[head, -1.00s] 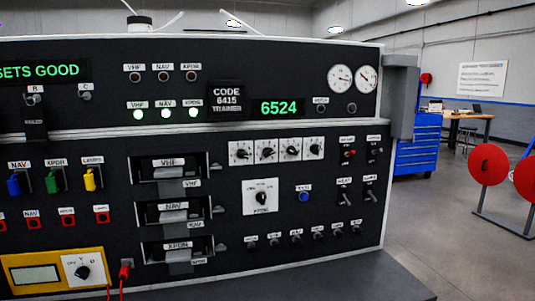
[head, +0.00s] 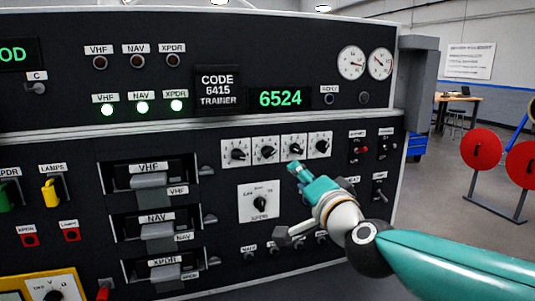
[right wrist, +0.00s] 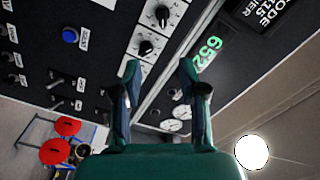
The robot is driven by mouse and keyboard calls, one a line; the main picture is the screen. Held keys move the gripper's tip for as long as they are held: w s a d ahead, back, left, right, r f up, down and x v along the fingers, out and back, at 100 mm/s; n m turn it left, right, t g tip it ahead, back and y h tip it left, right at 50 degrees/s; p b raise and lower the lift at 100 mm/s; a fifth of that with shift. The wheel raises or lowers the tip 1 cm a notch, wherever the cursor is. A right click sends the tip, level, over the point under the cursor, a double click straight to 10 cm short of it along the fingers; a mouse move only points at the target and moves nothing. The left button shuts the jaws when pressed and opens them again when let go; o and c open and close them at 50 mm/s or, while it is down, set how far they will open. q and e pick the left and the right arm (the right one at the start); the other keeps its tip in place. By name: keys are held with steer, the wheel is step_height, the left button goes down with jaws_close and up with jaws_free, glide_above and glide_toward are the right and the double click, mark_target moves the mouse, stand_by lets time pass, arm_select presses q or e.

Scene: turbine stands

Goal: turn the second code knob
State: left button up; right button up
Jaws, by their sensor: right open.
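The row of code knobs (head: 278,150) is on white plates under the green 6524 display (head: 280,98). The second code knob (head: 267,152) from the left is a black dial in plain view. My teal right gripper (head: 297,168) is in front of the panel, just below the third code knob (head: 294,152), right of and lower than the second. In the right wrist view my right gripper (right wrist: 159,66) is open with nothing between its fingers; two dial knobs (right wrist: 146,47) show beyond the fingertips, apart from them. My left gripper is out of view.
A placard (head: 218,90) reads CODE 6415 TRAINER. Below the knobs sit a larger selector dial (head: 260,203) and small toggles, partly hidden by my right arm. Handled modules (head: 150,181) stick out at left. Red discs (head: 481,146) stand on the floor at right.

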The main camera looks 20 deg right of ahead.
mark_target(271, 154)
steer(key=w+p, duration=0.1)
steer(key=w, duration=0.4)
steer(key=w+p, duration=0.1)
steer(key=w, duration=0.5)
steer(key=w+a+p, duration=0.1)
steer(key=w, duration=0.4)
steer(key=shift+w+f, duration=0.15)
steer(key=shift+w, duration=0.2)
steer(key=shift+c, duration=0.2)
steer(key=shift+a, duration=0.1)
jaws_close()
steer(key=shift+d, duration=0.25)
steer(key=shift+a, duration=0.15)
steer(key=shift+n+p, duration=0.3)
